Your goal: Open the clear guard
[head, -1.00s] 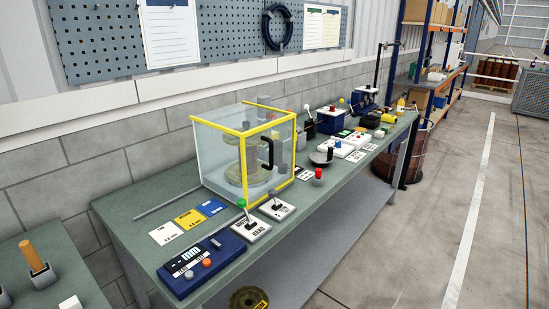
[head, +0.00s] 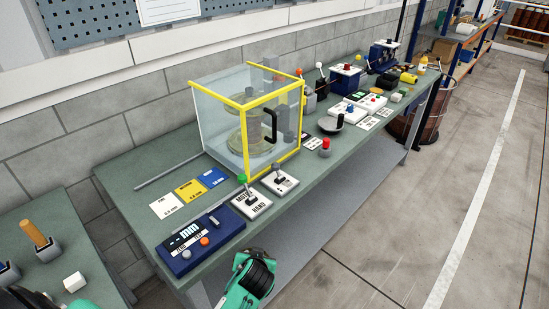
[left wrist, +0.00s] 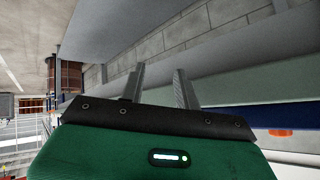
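The clear guard (head: 222,130) is a see-through box with yellow edges, standing on the green bench. Its front panel looks closed, with a black upright handle (head: 271,126) on it. A spool (head: 250,140) shows through the clear walls. My left gripper (left wrist: 156,82) has its two fingers apart with nothing between them in the left wrist view. In the head view a green and black gripper body, which I take as the left one (head: 256,276), is low in front of the bench edge, well apart from the handle. Its fingertips are hard to make out there.
A blue control box (head: 200,243) with an orange knob and two lever switches (head: 280,182) stand before the guard. A red button (head: 325,147) is to its right. Several coloured items crowd the bench further back. The floor in front is clear.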

